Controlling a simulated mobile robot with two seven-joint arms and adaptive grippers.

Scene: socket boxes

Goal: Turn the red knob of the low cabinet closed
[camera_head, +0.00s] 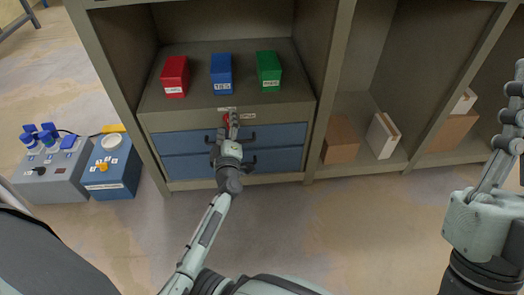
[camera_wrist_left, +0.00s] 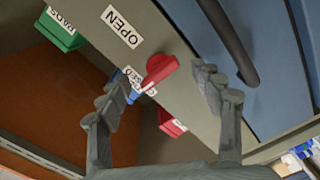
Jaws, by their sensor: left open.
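The red knob (camera_head: 227,119) is on the front of the low cabinet (camera_head: 285,113), above two blue drawers. My left gripper (camera_head: 232,124) is at the knob and partly covers it. In the left wrist view the red knob (camera_wrist_left: 160,68) shows in the gap between the open fingers of my left gripper (camera_wrist_left: 163,86), with no clear contact. Its handle lies slanted. An OPEN label (camera_wrist_left: 122,27) is on one side; a second label is partly hidden behind the knob and a finger. My right gripper (camera_head: 508,125) is at the right edge, away from the cabinet; its opening is unclear.
Red (camera_head: 175,77), blue (camera_head: 221,75) and green (camera_head: 268,71) boxes stand on the shelf above. Dark drawer handles (camera_head: 249,137) stick out below the knob. Grey (camera_head: 50,177) and blue (camera_head: 111,170) control boxes stand on the floor at left. The floor in front is clear.

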